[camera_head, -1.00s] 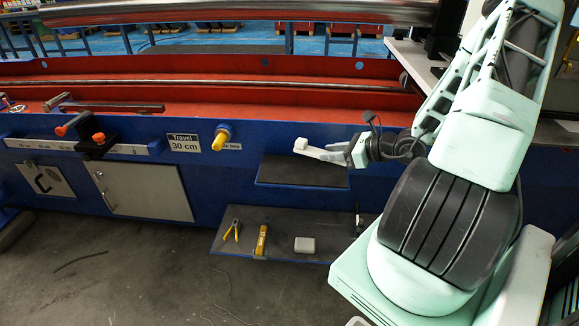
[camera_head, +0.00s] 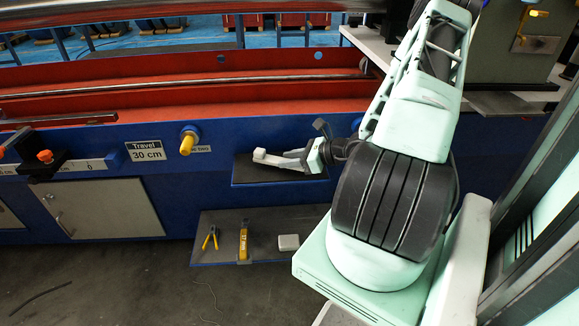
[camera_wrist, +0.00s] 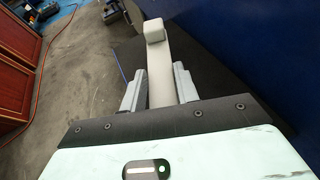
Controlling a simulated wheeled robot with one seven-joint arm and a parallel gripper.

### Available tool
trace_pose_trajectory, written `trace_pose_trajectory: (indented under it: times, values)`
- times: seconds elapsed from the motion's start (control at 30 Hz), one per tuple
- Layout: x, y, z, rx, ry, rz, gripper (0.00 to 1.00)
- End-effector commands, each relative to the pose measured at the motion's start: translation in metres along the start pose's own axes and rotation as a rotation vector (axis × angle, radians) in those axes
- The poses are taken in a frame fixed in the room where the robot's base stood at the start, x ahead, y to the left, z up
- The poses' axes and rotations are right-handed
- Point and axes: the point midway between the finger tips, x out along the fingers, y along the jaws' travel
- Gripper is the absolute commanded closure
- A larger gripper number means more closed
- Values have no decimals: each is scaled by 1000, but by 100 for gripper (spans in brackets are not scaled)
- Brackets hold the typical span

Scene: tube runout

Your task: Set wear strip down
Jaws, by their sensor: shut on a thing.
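The wear strip (camera_head: 276,159) is a pale grey-white bar with a raised block at its far end. My gripper (camera_head: 305,160) is shut on its near end, and the strip points left over the dark upper shelf (camera_head: 243,177) on the blue machine front. In the wrist view the strip (camera_wrist: 158,68) runs straight out between the two grey fingers (camera_wrist: 158,92), its block end farthest away. The dark shelf surface (camera_wrist: 205,88) lies below and beside it. I cannot tell whether the strip touches the shelf.
A lower shelf (camera_head: 264,252) carries pliers (camera_head: 211,237), a yellow tool (camera_head: 243,242) and a small white box (camera_head: 288,242). A yellow-tipped knob (camera_head: 187,143) sticks out left of the upper shelf, beside the "Travel 30 cm" sign (camera_head: 146,151). The red machine bed lies above.

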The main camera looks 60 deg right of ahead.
Motion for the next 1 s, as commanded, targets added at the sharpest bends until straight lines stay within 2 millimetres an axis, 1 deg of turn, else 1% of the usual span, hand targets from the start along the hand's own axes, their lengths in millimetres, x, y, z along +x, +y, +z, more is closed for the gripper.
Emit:
trace_pose_trajectory:
  times: [0.03,0.1,0.43,0.47,0.5,0.53,0.87,1.0]
  values:
    - [4,0,-10,4,-1,1,93]
    - [7,0,-17,2,-1,0,93]
    - [8,0,-19,0,0,0,93]
    - [8,0,-19,1,0,0,67]
    - [8,0,-19,0,0,0,56]
    - [8,0,-19,0,0,0,48]
    - [6,0,-16,0,0,0,48]
    - [-9,-1,-15,1,1,-3,48]
